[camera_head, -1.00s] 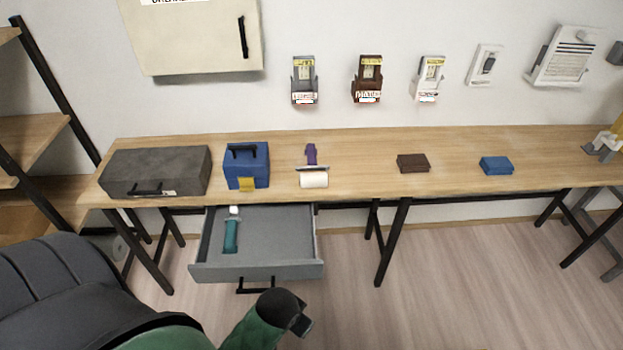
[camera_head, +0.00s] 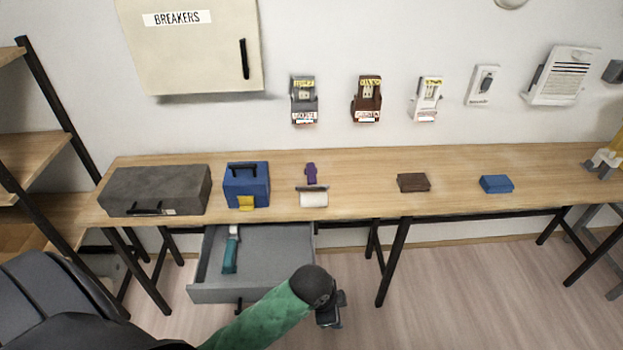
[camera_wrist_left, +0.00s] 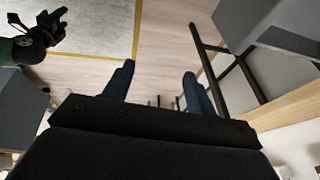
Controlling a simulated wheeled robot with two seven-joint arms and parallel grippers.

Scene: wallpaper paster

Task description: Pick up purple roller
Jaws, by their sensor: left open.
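The purple roller lies on the wooden table, with its purple handle (camera_head: 310,172) toward the wall and its white roll (camera_head: 313,199) at the front edge. My left gripper (camera_head: 331,312) is in front of the table, below and to the right of the open drawer, well apart from the roller. In the left wrist view its two dark blue fingers (camera_wrist_left: 158,92) stand open with nothing between them. A dark gripper on a green arm, apparently my right (camera_wrist_left: 52,27), shows at the upper left of that view; its jaws are too small to read. The roller does not show there.
The grey drawer (camera_head: 245,293) under the table is open and holds a teal-handled tool (camera_head: 230,252). A blue box (camera_head: 246,188) and a grey case (camera_head: 155,190) stand left of the roller. A brown block (camera_head: 412,182) and a blue block (camera_head: 496,184) lie right, with bare table between.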

